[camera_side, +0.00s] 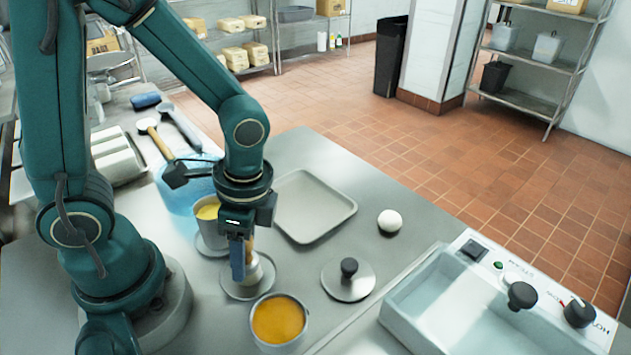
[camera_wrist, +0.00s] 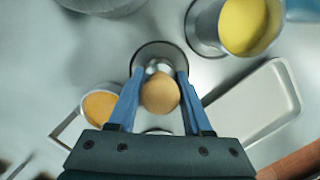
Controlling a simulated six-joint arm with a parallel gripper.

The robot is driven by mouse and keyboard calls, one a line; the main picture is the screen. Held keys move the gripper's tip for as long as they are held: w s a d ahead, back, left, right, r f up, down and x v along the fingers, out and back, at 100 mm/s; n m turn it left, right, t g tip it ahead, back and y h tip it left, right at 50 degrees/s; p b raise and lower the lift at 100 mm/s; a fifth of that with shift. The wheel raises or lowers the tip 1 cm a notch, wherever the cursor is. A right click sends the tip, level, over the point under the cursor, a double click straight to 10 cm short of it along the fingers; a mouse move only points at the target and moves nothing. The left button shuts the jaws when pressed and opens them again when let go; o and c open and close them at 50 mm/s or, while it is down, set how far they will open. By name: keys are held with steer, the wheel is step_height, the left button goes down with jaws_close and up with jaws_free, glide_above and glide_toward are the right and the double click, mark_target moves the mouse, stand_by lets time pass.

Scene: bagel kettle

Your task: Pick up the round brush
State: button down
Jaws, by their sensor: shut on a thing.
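The round brush (camera_side: 249,246) has a tan, round-topped handle, which shows as a tan ball in the wrist view (camera_wrist: 160,93). It is upright over a small metal saucer (camera_side: 236,291), with a pale lower part just above or on it; I cannot tell if it touches. My gripper (camera_side: 239,268) points down, and its blue fingers are shut on the brush, one on each side of the handle in the wrist view (camera_wrist: 156,85). The fingers hide part of the brush in the side view.
A pot of yellow liquid (camera_side: 208,211) stands close behind my gripper and a pot of orange liquid (camera_side: 278,321) in front. A metal basin (camera_side: 400,307) is front right.

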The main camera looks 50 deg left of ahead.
steer(key=shift+r, duration=0.15)
step_height(320, 180, up, 9)
steer(key=shift+f, duration=0.1)
steer(key=shift+r, duration=0.5)
stand_by(0.3)
steer(key=shift+r+n, duration=0.1)
steer(key=shift+n, duration=0.2)
steer(key=w+a+r+n+h, duration=0.1)
steer(key=w+a+r+n, duration=0.3)
steer(key=w+n, duration=0.4)
steer(key=shift+w+a+g, duration=0.25)
steer(key=shift+w+g, duration=0.05)
steer(key=shift+w, duration=0.45)
